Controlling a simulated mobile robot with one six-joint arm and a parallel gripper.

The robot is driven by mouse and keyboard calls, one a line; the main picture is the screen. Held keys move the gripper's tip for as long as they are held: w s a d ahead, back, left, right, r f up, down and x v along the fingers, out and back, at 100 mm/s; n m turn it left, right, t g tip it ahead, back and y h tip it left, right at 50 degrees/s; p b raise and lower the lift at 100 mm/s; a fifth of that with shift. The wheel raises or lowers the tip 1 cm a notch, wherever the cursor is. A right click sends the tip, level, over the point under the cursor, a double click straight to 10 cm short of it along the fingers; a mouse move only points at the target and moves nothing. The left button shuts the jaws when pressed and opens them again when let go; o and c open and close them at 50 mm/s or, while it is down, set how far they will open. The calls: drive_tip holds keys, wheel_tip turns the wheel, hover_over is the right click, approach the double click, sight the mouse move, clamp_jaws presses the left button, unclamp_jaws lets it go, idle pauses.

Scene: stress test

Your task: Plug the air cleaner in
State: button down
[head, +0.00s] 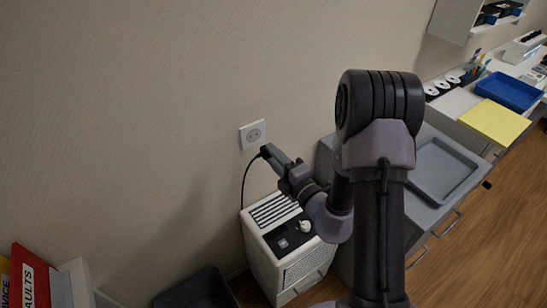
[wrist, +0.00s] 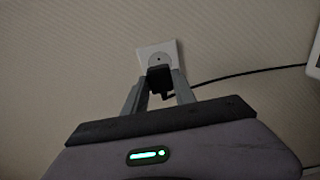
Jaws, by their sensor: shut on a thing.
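The wall socket (head: 252,134) is a white square plate with a round face. It also shows in the wrist view (wrist: 157,54), just above the plug. My gripper (head: 270,154) is shut on the black plug (wrist: 159,77), its two grey fingers on either side. In the head view the plug is below and right of the socket, whose round face is uncovered; the plug looks apart from it. The plug's pins are hidden. A black cord (head: 243,186) hangs from the plug towards the white air cleaner (head: 284,273), which stands on the floor by the wall.
A grey cabinet (head: 437,208) with a tray (head: 441,168) on top stands right of the air cleaner. A dark bin (head: 196,290) and red binder (head: 30,278) are at lower left. A desk with a blue tray (head: 508,91) is at far right. The wall around the socket is clear.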

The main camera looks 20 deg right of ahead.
drive_tip(key=shift+p+x, duration=0.7)
drive_tip(key=shift+x, duration=2.15)
drive_tip(key=shift+d+p, duration=0.1)
drive_tip(key=shift+p, duration=0.65)
drive_tip(key=shift+w, duration=0.4)
drive_tip(key=c, duration=0.9)
unclamp_jaws()
drive_tip(key=shift+c, duration=0.2)
drive_tip(key=p+v, duration=0.2)
drive_tip(key=v, duration=1.5)
drive_tip(key=shift+s, duration=0.2)
drive_tip(key=shift+r, duration=0.1)
